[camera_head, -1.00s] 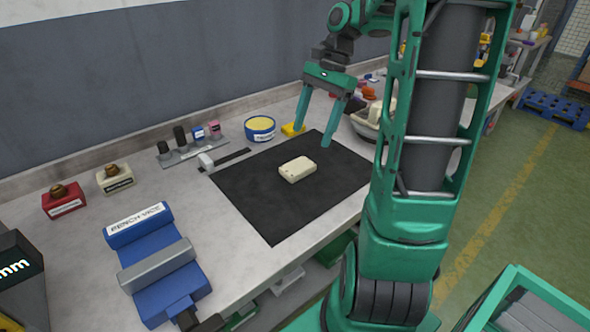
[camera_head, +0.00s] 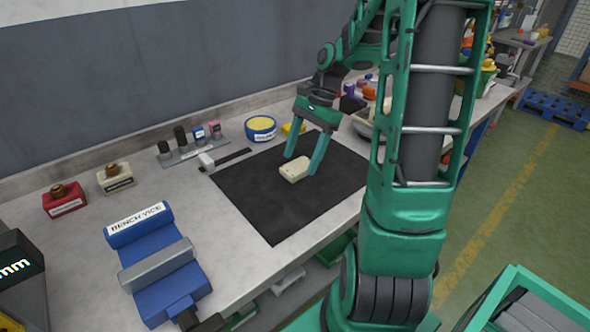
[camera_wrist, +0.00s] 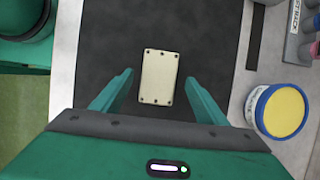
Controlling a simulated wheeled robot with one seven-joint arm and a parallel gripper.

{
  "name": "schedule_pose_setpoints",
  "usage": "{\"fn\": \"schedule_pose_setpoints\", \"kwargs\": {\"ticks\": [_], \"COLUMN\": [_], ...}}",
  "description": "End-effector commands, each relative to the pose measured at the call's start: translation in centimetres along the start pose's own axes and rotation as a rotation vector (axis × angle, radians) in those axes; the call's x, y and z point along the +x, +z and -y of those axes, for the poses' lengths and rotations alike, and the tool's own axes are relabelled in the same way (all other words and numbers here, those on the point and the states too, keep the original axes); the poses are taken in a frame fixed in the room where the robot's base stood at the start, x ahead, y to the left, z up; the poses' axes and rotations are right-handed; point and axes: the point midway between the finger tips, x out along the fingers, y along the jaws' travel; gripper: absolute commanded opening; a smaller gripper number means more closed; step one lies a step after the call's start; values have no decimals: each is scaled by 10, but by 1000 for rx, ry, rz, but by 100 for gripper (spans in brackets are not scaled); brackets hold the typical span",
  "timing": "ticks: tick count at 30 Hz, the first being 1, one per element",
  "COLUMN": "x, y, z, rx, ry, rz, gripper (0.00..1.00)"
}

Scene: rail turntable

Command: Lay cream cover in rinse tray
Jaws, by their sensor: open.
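The cream cover (camera_head: 294,170) lies flat on the black mat (camera_head: 268,210). In the wrist view the cover (camera_wrist: 158,77) is a pale rectangle with small dark holes along its edges. My gripper (camera_head: 300,166) is open, with its two green fingers lowered around the cover, one on each side. In the wrist view the fingers (camera_wrist: 164,82) stand apart from the cover, with dark mat showing on both sides. A pale bowl-like vessel (camera_head: 358,125) is partly hidden behind my arm; I cannot tell whether it is the rinse tray.
A blue bench vise (camera_head: 140,226) stands at the front left. A blue tub with yellow contents (camera_head: 260,129) sits behind the mat, and it shows in the wrist view (camera_wrist: 281,110). A yellow block (camera_head: 293,128) lies beside it. The mat's left part is clear.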

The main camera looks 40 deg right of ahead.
Motion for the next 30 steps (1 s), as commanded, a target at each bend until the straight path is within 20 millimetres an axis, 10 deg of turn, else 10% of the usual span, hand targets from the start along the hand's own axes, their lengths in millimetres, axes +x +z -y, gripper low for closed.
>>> {"fn": "schedule_pose_setpoints", "kwargs": {"ticks": [23, 30], "x": [18, 18], "y": [-1, -2], "z": [-1, -1], "rx": [1, 1], "ry": [1, 1], "rz": [0, 0], "gripper": [67, 17]}}
